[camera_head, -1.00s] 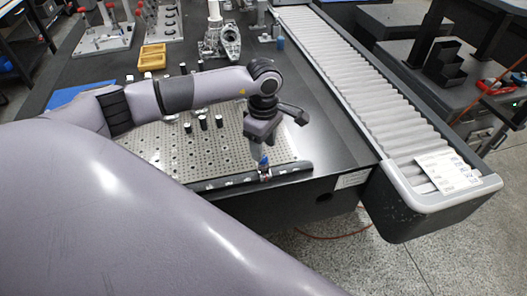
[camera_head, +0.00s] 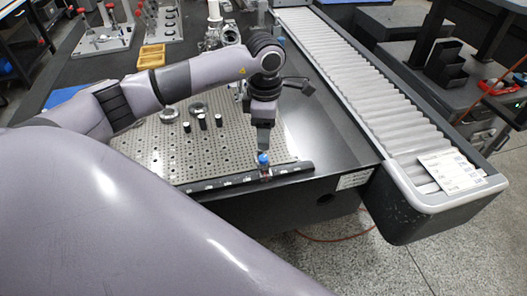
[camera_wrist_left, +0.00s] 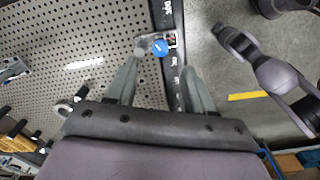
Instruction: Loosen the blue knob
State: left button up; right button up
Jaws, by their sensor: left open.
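The blue knob (camera_head: 263,159) sits on a small fixture at the front edge of the perforated plate (camera_head: 160,155). In the left wrist view the knob (camera_wrist_left: 160,48) shows round and blue, seen from above. My left gripper (camera_head: 264,148) points down just above the knob in the head view. In the left wrist view its two fingers (camera_wrist_left: 162,64) are apart, with the knob in line with the gap, a little beyond the tips. Nothing is held. An arm, probably my right one, shows at the right of the wrist view; its gripper's jaws cannot be made out.
A black rail (camera_head: 225,185) with pale marks runs along the plate's front edge. Several short dark posts (camera_head: 203,121) stand on the plate. A roller conveyor (camera_head: 370,90) lies to the right, and a yellow tray (camera_head: 151,56) stands at the back.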

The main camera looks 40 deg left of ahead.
aim_at(263, 157)
pick_arm(q)
jog(key=n+b, duration=0.1)
jog(key=n, duration=0.3)
jog(key=shift+f, duration=0.2)
jog(key=n+b, duration=0.1)
jog(key=n, duration=0.3)
jog(key=n+b, duration=0.1)
jog(key=n, duration=0.3)
jog(key=shift+b, duration=0.35)
jog(key=n, duration=0.2)
jog(key=n+b, duration=0.1)
jog(key=n, duration=0.1)
jog(key=shift+s+a+r+n, duration=0.1)
jog(key=shift+a+n, duration=0.05)
jog(key=shift+n, duration=0.25)
jog(key=shift+f, duration=3.55)
grip_shut()
